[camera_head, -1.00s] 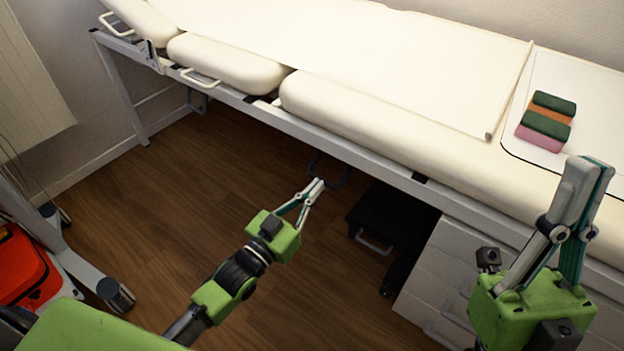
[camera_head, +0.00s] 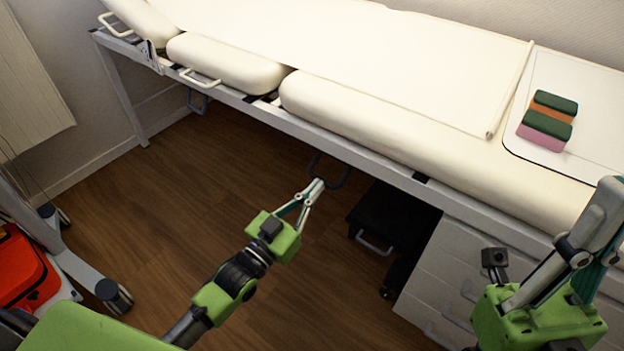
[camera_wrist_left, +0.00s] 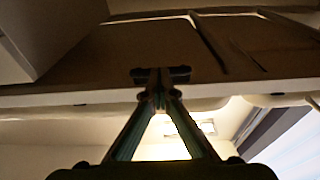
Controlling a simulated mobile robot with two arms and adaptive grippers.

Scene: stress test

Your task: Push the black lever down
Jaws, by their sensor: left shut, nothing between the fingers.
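The black lever (camera_head: 345,177) is a dark loop hanging under the front rail of the treatment bed. In the head view my left gripper (camera_head: 317,184) is shut and empty, its tips at the lever's near side. In the left wrist view the lever's dark bar (camera_wrist_left: 180,73) crosses right at the tips of my left gripper (camera_wrist_left: 157,84) and is partly hidden by them. I cannot tell whether they touch. My right gripper (camera_head: 608,212) is at the right edge, partly cut off, away from the lever; its opening is unclear.
The cream bed (camera_head: 400,65) spans the back. A black step stool (camera_head: 385,215) and a white drawer unit (camera_head: 455,265) stand below it on the right. A red case (camera_head: 20,268) is at the left.

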